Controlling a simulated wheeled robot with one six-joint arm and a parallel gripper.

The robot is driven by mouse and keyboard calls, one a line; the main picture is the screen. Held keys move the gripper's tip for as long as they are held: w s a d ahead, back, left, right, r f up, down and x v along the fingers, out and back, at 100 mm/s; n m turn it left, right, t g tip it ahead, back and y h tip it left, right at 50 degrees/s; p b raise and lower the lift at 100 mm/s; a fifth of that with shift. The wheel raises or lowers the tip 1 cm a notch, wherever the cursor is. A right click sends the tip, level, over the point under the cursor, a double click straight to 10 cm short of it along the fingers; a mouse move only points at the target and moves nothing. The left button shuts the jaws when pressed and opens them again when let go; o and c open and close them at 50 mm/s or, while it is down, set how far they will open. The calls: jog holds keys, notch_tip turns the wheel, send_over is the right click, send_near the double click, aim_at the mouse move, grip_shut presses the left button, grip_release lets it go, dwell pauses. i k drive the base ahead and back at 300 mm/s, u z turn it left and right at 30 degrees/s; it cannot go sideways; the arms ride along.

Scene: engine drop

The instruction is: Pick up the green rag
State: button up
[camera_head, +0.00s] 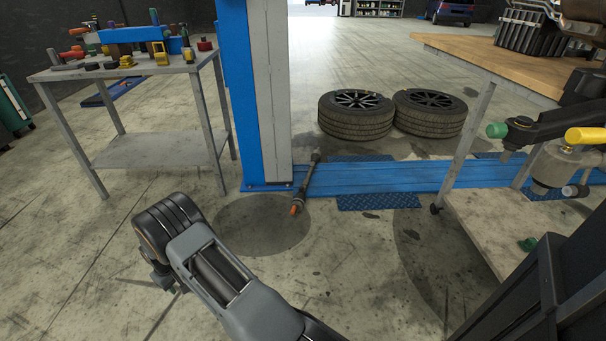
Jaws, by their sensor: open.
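A small crumpled green item (528,244), which looks like the green rag, lies on the lower shelf of the wooden-topped bench at the right. It is small in this view and its details are hard to make out. My arm reaches up from the bottom centre and bends at the left. My gripper (160,281) is at its end, low over the floor at the left, partly hidden by my wrist. It is open, with nothing seen in it, and far left of the green item.
The bench's wooden top (505,62) and leg stand near the shelf (490,222). A blue lift post (238,90), a rod (307,183), tires (357,115) and a tool table (130,72) stand beyond. Floor between is clear.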

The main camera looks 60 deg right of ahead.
aim_at(528, 245)
jog(key=z, duration=2.45)
jog(key=i, duration=2.3)
jog(key=z, duration=2.4)
jog(key=i, duration=0.85)
jog(key=z, duration=0.25)
